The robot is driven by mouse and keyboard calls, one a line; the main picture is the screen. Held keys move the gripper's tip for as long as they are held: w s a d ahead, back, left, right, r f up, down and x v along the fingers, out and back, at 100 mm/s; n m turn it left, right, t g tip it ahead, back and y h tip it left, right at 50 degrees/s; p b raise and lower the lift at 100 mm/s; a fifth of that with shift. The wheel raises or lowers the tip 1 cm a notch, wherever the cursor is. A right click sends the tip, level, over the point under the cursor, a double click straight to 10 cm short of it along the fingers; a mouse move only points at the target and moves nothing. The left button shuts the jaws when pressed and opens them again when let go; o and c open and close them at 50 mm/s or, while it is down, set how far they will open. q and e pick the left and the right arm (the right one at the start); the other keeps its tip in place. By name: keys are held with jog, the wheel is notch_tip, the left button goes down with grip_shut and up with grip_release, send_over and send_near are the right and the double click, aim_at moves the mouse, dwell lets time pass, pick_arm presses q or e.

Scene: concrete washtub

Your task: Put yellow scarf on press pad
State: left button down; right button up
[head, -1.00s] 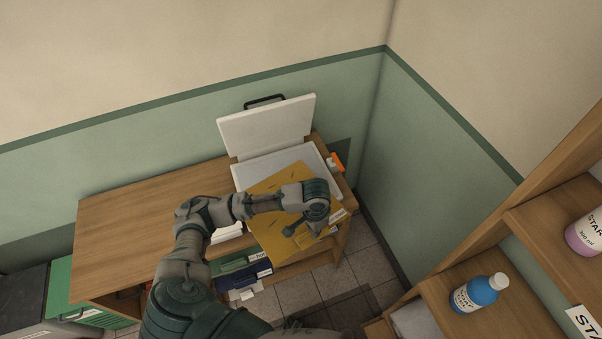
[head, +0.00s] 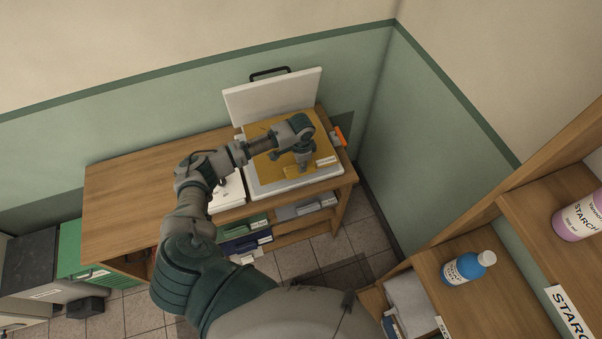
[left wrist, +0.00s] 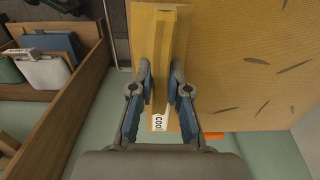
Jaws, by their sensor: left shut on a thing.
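The yellow scarf (head: 264,166) is spread over the white press pad (head: 325,175) of the open press at the right end of the wooden table. Small dark marks dot the scarf, and a white label shows at its front edge. My left gripper (head: 302,170) is over the scarf's front part, shut on it. In the left wrist view my left gripper (left wrist: 162,80) pinches a folded strip of the scarf (left wrist: 240,60) beside a label. My arm hides part of the scarf. My right gripper is not in view.
The press lid (head: 273,98) stands raised behind the pad. An orange item (head: 340,136) is at the table's right edge. Folded items fill the shelf below. The table's left part (head: 130,195) is clear. A blue bottle (head: 467,268) stands on shelving at right.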

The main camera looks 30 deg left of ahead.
aim_at(298, 178)
pick_arm(q)
jog(key=f, duration=0.2)
jog(key=shift+a+f, duration=0.55)
jog(key=shift+f, duration=0.15)
notch_tip(298, 178, down, 4)
jog(key=shift+a+r+p, duration=0.15)
jog(key=shift+r+p, duration=0.1)
jog(key=shift+p, duration=0.05)
jog(key=shift+f, duration=0.15)
jog(key=shift+d, duration=0.4)
jog(key=c, duration=1.1)
grip_release()
jog(key=shift+c, duration=0.2)
jog(key=shift+a+f, duration=0.1)
jog(key=shift+a, duration=0.35)
notch_tip(298, 178, up, 5)
jog(key=shift+w+f, duration=0.1)
jog(key=shift+f, duration=0.1)
jog(key=r, duration=0.6)
jog(key=shift+d+r, duration=0.2)
jog(key=shift+d, duration=0.1)
jog(key=shift+a+r, duration=0.1)
jog(key=shift+r, duration=0.5)
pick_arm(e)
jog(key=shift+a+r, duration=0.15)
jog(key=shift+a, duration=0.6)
